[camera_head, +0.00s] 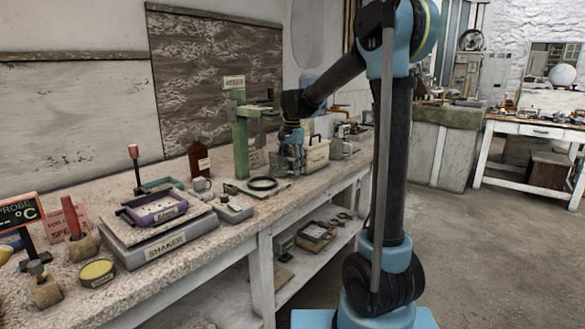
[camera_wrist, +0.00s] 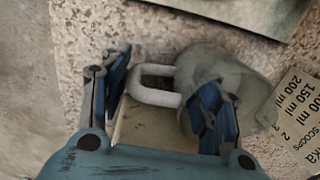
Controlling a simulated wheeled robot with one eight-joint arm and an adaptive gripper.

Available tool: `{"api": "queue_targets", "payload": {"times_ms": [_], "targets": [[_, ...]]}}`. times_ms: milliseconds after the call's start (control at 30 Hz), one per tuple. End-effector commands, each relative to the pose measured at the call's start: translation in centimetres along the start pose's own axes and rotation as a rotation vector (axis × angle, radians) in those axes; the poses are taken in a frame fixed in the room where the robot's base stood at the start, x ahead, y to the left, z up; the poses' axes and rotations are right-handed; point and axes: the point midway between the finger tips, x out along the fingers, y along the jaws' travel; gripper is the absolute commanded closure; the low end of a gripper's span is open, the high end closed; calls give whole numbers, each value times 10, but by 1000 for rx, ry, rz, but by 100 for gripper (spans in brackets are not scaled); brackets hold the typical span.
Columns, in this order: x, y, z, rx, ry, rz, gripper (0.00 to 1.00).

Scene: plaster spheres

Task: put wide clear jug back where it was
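The wide clear jug (camera_wrist: 245,85) is a greyish translucent vessel with a pale looped handle (camera_wrist: 155,72) in the wrist view. My gripper (camera_wrist: 165,92) has its two blue-padded fingers apart, one on each side of the handle. The right finger overlaps the near side of the jug; I cannot tell whether it touches. A gap shows between the left finger and the handle. In the head view my gripper (camera_head: 290,160) is low over the bench, between the green stand and a cream box, and the jug is not clearly distinguishable there.
The green stand (camera_head: 241,135) is left of my gripper, the cream box (camera_head: 317,155) right of it. A grey mug (camera_head: 338,149) is beyond the box. A volume card (camera_wrist: 300,108) lies beside the jug. A dark ring (camera_head: 263,183) and the shaker (camera_head: 160,245) are nearer.

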Motion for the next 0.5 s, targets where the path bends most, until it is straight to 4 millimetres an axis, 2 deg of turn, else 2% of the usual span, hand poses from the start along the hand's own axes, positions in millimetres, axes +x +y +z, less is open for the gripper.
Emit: {"api": "queue_targets", "payload": {"times_ms": [367, 500], "targets": [[-1, 0, 0, 1, 0, 0, 31], [-9, 0, -1, 1, 0, 0, 31]]}}
